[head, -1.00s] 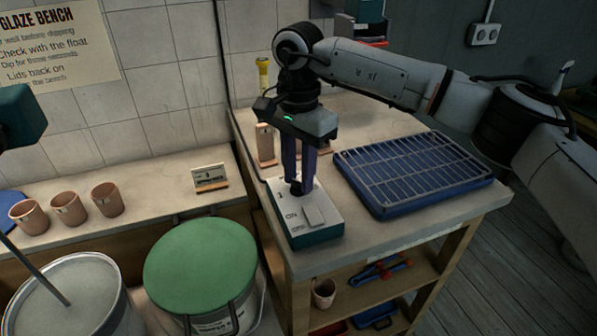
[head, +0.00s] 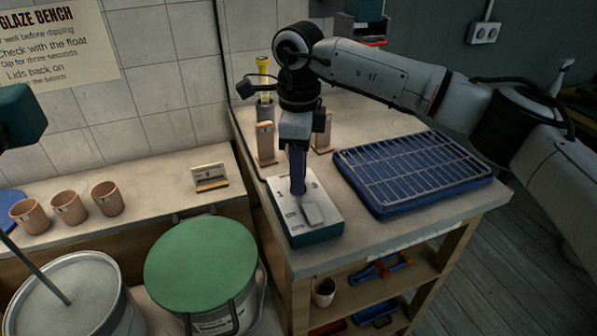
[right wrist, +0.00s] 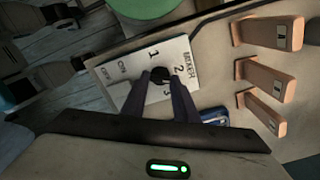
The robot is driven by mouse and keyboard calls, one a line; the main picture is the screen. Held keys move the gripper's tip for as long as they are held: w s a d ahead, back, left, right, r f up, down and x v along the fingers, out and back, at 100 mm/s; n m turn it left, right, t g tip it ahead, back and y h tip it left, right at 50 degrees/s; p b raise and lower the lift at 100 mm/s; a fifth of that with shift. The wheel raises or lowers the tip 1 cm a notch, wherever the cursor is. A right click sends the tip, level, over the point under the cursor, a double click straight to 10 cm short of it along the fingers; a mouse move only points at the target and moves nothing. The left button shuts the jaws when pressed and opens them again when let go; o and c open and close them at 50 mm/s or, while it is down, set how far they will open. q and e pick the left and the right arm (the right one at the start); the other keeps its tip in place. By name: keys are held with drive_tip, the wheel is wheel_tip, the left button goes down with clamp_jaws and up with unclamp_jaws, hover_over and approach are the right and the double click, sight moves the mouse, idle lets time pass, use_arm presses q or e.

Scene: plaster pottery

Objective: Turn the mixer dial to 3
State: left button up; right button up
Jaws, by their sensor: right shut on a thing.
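The mixer control box (head: 326,223) is a white-topped box with teal sides on the bench's front left part. It carries a pale rocker switch (head: 313,214). My right gripper (head: 297,188) points straight down onto the box and is shut on the dial, which its fingers hide in the head view. In the right wrist view the black dial (right wrist: 159,74) sits between the fingertips of the right gripper (right wrist: 160,80). The printed numbers 1, 2 and 3 lie around the dial. I cannot make out which number its pointer faces.
A blue tray with a wire rack (head: 415,172) lies right of the box. Upright clay test tiles (head: 265,144) stand behind the gripper. A green-lidded bucket (head: 200,262) and an open bucket (head: 70,295) stand at the lower left. Clay cups (head: 107,199) line the left ledge.

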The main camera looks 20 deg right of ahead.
drive_tip(key=shift+m, duration=1.9)
drive_tip(key=o, duration=1.1)
drive_tip(key=shift+c, duration=0.2)
drive_tip(key=shift+r, duration=0.1)
wheel_tip(320, 180, up, 10)
